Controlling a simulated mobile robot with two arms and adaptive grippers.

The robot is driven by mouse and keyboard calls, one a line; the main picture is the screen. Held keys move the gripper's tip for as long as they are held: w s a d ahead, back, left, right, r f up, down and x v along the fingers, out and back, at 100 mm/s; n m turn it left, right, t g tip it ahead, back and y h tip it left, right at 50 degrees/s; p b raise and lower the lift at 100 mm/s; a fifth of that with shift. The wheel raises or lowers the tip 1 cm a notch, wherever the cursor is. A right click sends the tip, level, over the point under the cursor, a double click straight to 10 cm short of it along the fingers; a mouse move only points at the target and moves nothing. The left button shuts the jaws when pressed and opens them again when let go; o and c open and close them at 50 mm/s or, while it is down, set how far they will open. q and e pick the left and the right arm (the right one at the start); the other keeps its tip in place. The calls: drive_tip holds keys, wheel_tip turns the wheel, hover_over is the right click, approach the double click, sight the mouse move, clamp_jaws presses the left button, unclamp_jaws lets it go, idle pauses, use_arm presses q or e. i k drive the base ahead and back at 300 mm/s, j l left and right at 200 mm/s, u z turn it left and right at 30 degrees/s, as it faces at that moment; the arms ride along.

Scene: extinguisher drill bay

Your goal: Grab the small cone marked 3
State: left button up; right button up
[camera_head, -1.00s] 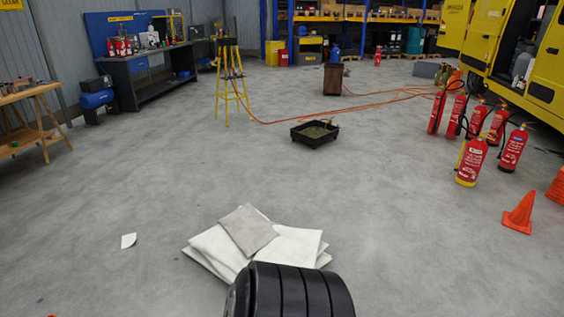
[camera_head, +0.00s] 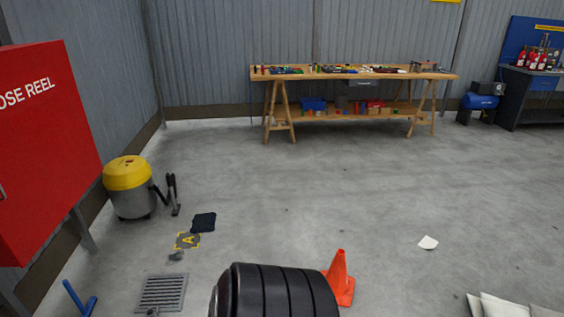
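One small orange cone (camera_head: 341,276) stands upright on the floor at the lower middle of the head view. My own black ribbed part at the bottom edge hides part of its left side. I can read no number on the cone, so I cannot tell whether it is marked 3. Neither my left nor my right gripper is in view.
A red hose reel cabinet (camera_head: 45,150) and a yellow-topped vacuum (camera_head: 130,187) stand at the left. A floor grate (camera_head: 162,293) lies in front. A wooden workbench (camera_head: 355,73) lines the back wall. The middle floor is clear.

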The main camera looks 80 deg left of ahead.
sight(342, 284)
drive_tip(key=u, duration=2.1)
drive_tip(key=i+j+z, duration=0.55)
drive_tip(key=j+z, duration=0.3)
drive_tip(key=i+j, duration=0.05)
